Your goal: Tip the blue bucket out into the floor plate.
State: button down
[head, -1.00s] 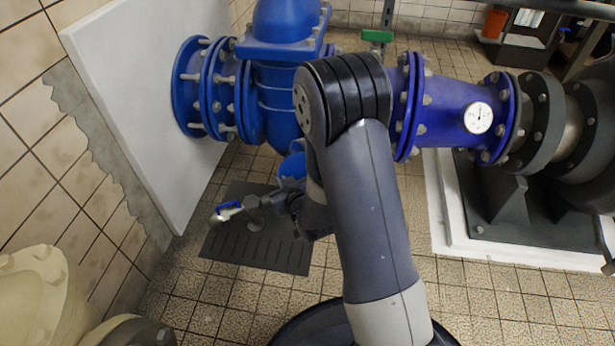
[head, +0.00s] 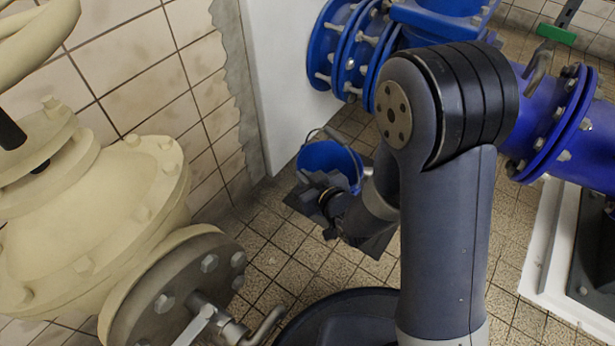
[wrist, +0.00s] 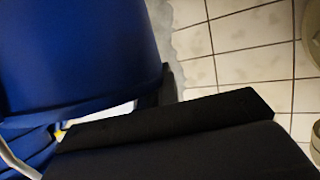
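The blue bucket (head: 327,163) is in the head view, left of my arm, with its mouth up toward the camera and a thin wire handle. My gripper (head: 322,190) is against its near wall and appears shut on it; the exact contact is hidden. In the wrist view the bucket (wrist: 80,55) fills the upper left, with a dark finger (wrist: 165,120) right up against it. The dark grey floor plate (head: 377,244) lies below and behind the bucket and gripper, mostly covered by them. I cannot see the bucket's contents.
A large cream pump or valve body (head: 100,190) with a metal lever (head: 208,322) stands at the left near the tiled wall. Blue flanged pipes (head: 350,45) run behind, beside a white panel (head: 285,85). Tiled floor (head: 290,255) is free between them.

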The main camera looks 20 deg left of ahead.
aim_at(348, 146)
jog(key=shift+w+d+r+m+g+y+p, duration=0.25)
jog(key=shift+w+d+r+m+y+p, duration=0.35)
jog(key=shift+w+d+r+m+p, duration=0.65)
jog(key=shift+w+d+r+m+g+y+p, duration=0.2)
jog(key=shift+w+d+r+m+y+p, duration=0.55)
jog(key=shift+d, duration=0.75)
jog(key=shift+w+d+r+m+g+y+p, duration=0.25)
jog(key=shift+w+d+r+m+y+p, duration=0.2)
jog(key=shift+w+d+r+m+p, duration=0.8)
jog(key=shift+w+d+f+m+y, duration=0.35)
jog(key=shift+w+d+m, duration=0.25)
jog(key=shift+w+d, duration=0.15)
jog(key=shift+w+d+f+m+y, duration=0.3)
jog(key=shift+w+d+m, duration=0.3)
jog(key=shift+d, duration=0.15)
jog(key=w+d+f+m+t+y+b, duration=0.1)
jog(key=w+d+f+m+y, duration=0.1)
jog(key=w+d+f+m, duration=0.2)
jog(key=shift+w+d+f+m+b, duration=0.4)
jog(key=shift+w+d+m, duration=0.65)
jog(key=shift+d, duration=0.45)
jog(key=shift+s+y, duration=0.15)
jog(key=shift+y, duration=0.1)
